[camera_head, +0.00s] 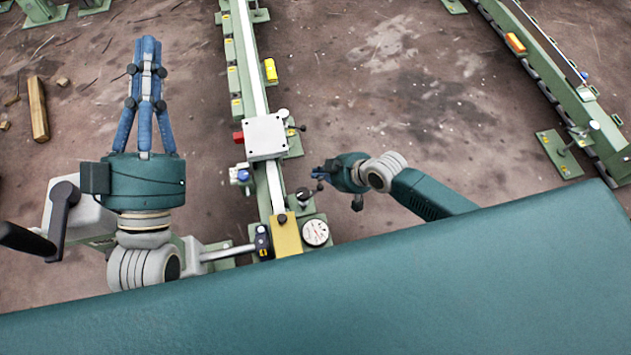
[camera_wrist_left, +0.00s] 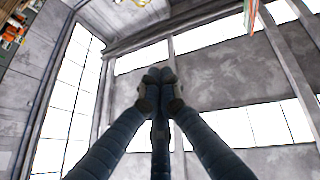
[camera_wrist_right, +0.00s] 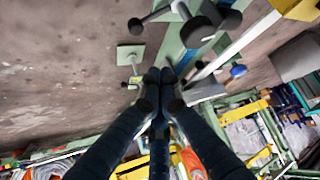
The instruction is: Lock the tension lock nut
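I cannot tell for sure which part is the tension lock nut. A round black knob (camera_head: 302,194) stands on the green rail assembly beside the yellow block (camera_head: 287,235) and the dial gauge (camera_head: 315,232). My right gripper (camera_head: 318,173) is just above and right of this knob in the head view, apart from it. In the right wrist view its blue fingers (camera_wrist_right: 161,75) meet with nothing seen between them, and a dark round knob (camera_wrist_right: 197,32) is beyond the tips. My left gripper (camera_head: 149,45) is left of the rail, its fingers together and empty; the left wrist view shows the closed tips (camera_wrist_left: 159,75).
A black-handled crank (camera_head: 62,205) is below left of my left gripper.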

